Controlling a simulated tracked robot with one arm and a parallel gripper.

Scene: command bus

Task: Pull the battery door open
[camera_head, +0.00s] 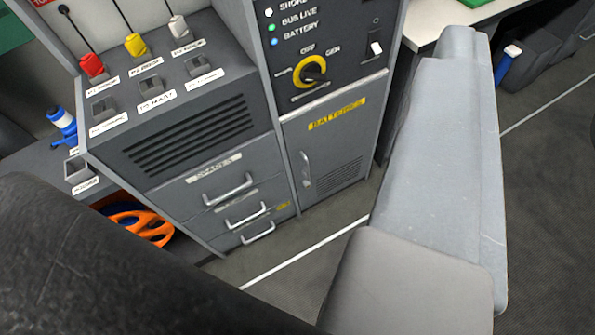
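The battery door (345,140) is a grey panel with a yellow "BATTERIES" label, in the middle of the view under a switch panel. It looks shut, flush with its cabinet. Its upright silver handle (306,168) is on its left side, and vent slots are at its lower right. A large pale grey part (445,150), seemingly of my gripper, stands close to the camera at right, apart from the handle in the picture. I cannot make out two fingertips or the gap between them. Nothing is seen on the handle.
Left of the door are drawers with silver handles (228,188) and a vented console (190,135). The switch panel (325,45) has a yellow-ringed knob. A dark rounded shape (100,270) fills the lower left. An orange wheel-like item (140,222) lies low left. Floor (330,215) shows before the door.

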